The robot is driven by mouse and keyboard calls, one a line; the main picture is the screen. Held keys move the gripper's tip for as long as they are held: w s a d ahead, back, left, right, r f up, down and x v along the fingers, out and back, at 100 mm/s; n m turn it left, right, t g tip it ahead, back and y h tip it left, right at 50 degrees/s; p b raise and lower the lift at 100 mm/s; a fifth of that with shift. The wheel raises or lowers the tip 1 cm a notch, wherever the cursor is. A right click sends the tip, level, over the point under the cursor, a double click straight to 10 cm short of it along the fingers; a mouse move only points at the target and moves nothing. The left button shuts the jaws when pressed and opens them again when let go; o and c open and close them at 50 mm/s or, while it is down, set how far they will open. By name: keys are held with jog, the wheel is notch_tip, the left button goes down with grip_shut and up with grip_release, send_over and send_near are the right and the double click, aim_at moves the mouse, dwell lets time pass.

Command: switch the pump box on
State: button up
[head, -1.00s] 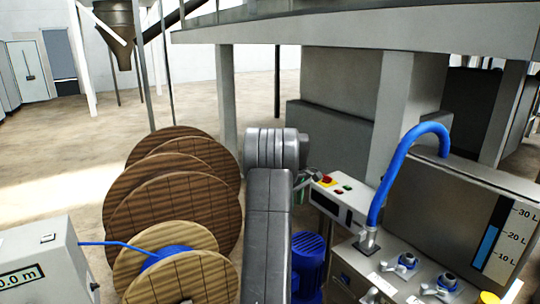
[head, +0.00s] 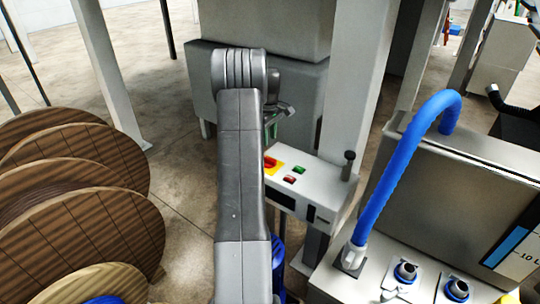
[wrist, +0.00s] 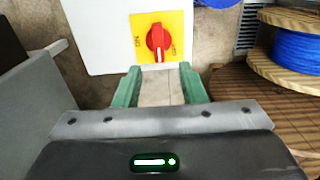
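A pale control box (head: 325,190), which I take to be the pump box, stands right of my arm in the head view. It carries a red rotary switch on a yellow plate, a green button (head: 298,169), a red button (head: 289,179) and a dark-tipped lever (head: 348,165). In the wrist view the red knob (wrist: 157,38) sits on its yellow plate (wrist: 179,22), its white mark pointing down the picture between two side labels. My gripper (wrist: 160,70) is open and empty, its green fingers just below the plate, apart from the knob.
A tank (head: 470,185) with a thick blue hose (head: 395,165) and blue sockets stands at right. Wooden cable reels (head: 75,215) stand at left; reels with blue cable (wrist: 297,50) show at right in the wrist view. A white post (head: 358,75) rises behind the box.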

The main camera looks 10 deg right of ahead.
notch_tip(320, 180, down, 10)
jog(key=shift+w+r+p, duration=0.1)
jog(key=shift+p, duration=0.7)
grip_shut()
